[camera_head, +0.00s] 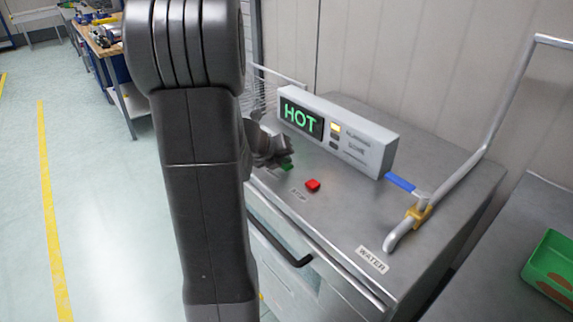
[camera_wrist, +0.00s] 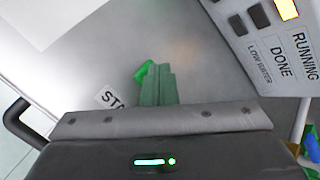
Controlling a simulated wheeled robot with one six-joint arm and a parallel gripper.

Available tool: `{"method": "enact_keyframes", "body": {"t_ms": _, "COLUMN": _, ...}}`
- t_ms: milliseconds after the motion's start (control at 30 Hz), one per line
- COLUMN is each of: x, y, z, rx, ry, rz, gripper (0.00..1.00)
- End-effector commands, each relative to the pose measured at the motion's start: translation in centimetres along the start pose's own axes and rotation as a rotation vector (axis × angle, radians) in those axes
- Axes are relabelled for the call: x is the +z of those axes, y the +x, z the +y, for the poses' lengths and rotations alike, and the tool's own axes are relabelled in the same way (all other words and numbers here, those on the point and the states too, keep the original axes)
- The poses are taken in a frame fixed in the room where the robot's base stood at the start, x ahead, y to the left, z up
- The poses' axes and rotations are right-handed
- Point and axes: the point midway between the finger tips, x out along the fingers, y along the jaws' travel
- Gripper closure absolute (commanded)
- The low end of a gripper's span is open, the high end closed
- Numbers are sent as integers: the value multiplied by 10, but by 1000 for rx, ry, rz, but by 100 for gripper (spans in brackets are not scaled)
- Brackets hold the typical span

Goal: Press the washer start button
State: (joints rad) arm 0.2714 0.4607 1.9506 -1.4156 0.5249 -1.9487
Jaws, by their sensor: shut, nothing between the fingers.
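The green start button (camera_head: 287,167) is on the washer's steel top (camera_head: 350,205), near its front edge. It also shows in the wrist view (camera_wrist: 142,73), beside a label partly hidden by my gripper that reads "STA". My gripper (camera_head: 284,156) is shut and empty, with its fingertips at the green button. In the wrist view the fingertips (camera_wrist: 157,70) overlap the button's right side; I cannot tell whether they press it. A red button (camera_head: 312,185) with a STOP label sits to the right. The display box (camera_head: 360,150) reads HOT in green, and its top lamp (camera_wrist: 287,9) glows yellow.
A bent metal pipe (camera_head: 490,135) with a blue-handled valve (camera_head: 400,182) rises at the washer's right, near a WATER label. A black door handle (camera_head: 283,243) is on the front. A green tray (camera_head: 552,265) lies far right. A workbench (camera_head: 110,50) stands back left.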

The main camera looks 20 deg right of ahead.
Motion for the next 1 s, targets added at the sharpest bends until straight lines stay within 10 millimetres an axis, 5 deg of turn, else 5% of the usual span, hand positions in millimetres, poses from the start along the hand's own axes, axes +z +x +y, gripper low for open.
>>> {"method": "enact_keyframes", "body": {"t_ms": 1000, "x": 9, "y": -12, "z": -9, "rx": 0, "ry": 0, "rz": 1, "gripper": 100}}
